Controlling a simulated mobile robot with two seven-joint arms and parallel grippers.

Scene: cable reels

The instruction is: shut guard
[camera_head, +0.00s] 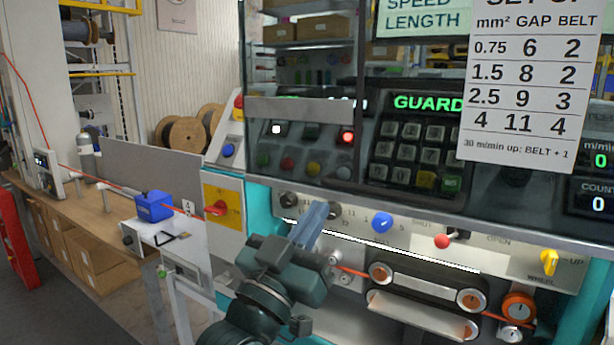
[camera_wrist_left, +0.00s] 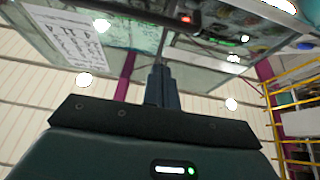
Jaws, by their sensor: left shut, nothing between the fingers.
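A clear panel with a dark frame (camera_head: 362,60), which looks like the guard, stands in front of the machine's upper face in the head view. The belt rollers (camera_head: 425,290) below it are uncovered. A red-knobbed lever (camera_head: 442,241) sits between the labels SHUT and OPEN on the control strip. My left gripper (camera_head: 316,212) is shut and empty, its fingers in front of the left part of that strip, left of the blue knob. In the left wrist view its closed fingers (camera_wrist_left: 161,84) point towards a glassy panel (camera_wrist_left: 85,35). My right gripper is out of view.
Green GUARD lettering (camera_head: 427,102) shows behind the clear panel. A set-up sheet (camera_head: 520,85) hangs at upper right. A blue knob (camera_head: 381,222), a yellow WHEEL knob (camera_head: 549,262) and a red-and-yellow switch (camera_head: 218,207) are nearby. A bench (camera_head: 105,225) extends left.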

